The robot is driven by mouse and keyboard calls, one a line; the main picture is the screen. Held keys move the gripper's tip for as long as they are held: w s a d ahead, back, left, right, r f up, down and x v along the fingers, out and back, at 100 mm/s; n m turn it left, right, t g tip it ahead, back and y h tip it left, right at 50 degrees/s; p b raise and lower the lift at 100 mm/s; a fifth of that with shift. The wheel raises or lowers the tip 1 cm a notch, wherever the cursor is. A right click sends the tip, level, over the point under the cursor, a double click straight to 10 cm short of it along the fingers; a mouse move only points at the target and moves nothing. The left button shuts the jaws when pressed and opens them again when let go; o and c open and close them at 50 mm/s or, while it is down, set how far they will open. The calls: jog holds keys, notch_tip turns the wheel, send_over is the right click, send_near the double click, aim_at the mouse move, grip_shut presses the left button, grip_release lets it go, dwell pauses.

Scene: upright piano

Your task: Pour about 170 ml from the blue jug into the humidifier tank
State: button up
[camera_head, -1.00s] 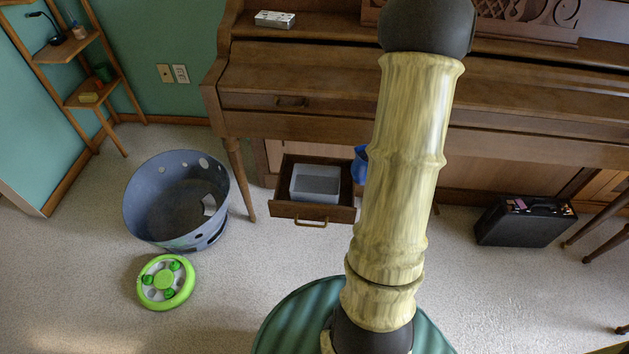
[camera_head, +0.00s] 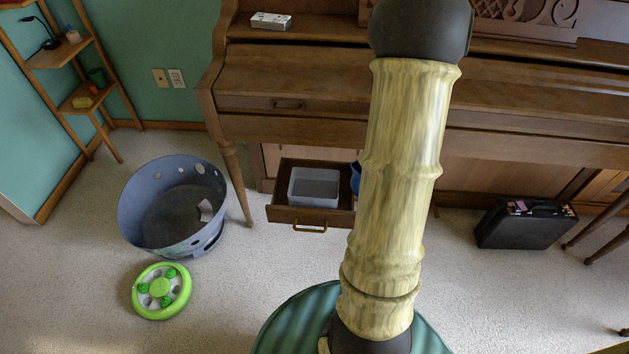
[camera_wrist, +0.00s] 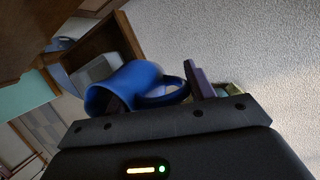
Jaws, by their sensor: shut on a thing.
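The blue jug (camera_wrist: 125,84) is in the wrist view, its handle (camera_wrist: 170,92) toward my gripper (camera_wrist: 195,85). My gripper is shut on the jug, seemingly by the handle; the exact contact is partly hidden. In the head view only a sliver of the blue jug (camera_head: 355,178) shows past my arm, beside the drawer. A pale translucent open-topped tank (camera_head: 314,187), which looks like the humidifier tank, sits in the pulled-out drawer (camera_head: 288,215). It also shows behind the jug in the wrist view (camera_wrist: 93,70). The liquid level in either cannot be told.
The upright piano (camera_head: 300,88) stands behind the drawer. A grey perforated bin (camera_head: 172,205) and a green round toy (camera_head: 162,291) are on the carpet at left. A black case (camera_head: 525,226) is at right. Carpet in front of the drawer is clear.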

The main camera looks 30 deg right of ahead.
jog(key=shift+w+a+r+n+g+h+p, duration=0.3)
jog(key=shift+w+a+r+g+h+p, duration=0.5)
jog(key=shift+p, duration=0.45)
jog(key=shift+w+a+r+g+h+p, duration=0.3)
jog(key=shift+g+h+p, duration=0.3)
jog(key=shift+p, duration=0.45)
